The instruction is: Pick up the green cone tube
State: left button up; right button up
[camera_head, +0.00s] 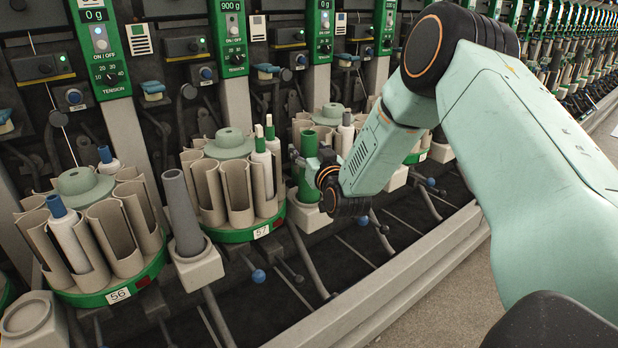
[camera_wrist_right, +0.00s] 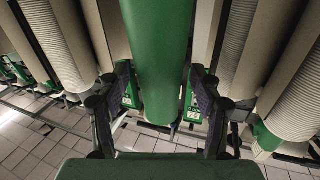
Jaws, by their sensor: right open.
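The green cone tube (camera_head: 307,180) stands upright on a pale holder between two carousels in the head view. In the right wrist view the same green tube (camera_wrist_right: 158,62) fills the middle, reaching down between the fingers. My right gripper (camera_head: 315,163) is at the tube, coming in from the right. Its two dark fingers (camera_wrist_right: 160,92) are spread, one on each side of the tube, with narrow gaps seeming to show. Whether either finger touches the tube I cannot tell. My left gripper is not in view.
A grey cone tube (camera_head: 182,212) stands on a holder further left. Carousel 57 (camera_head: 262,232) and carousel 56 (camera_head: 118,294) carry beige cups, some with yarn tubes. Levers with blue knobs stick out below. The aisle floor (camera_head: 440,290) is clear.

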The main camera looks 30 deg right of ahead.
jog(key=shift+w+a+r, duration=0.1)
jog(key=shift+w, duration=0.05)
jog(key=shift+s+r, duration=0.15)
jog(key=shift+s, duration=0.05)
jog(key=shift+w+f, duration=0.2)
jog(key=c, duration=0.4)
jog(key=shift+s+r, duration=0.15)
jog(key=c, duration=0.5)
jog(key=shift+c, duration=1.2)
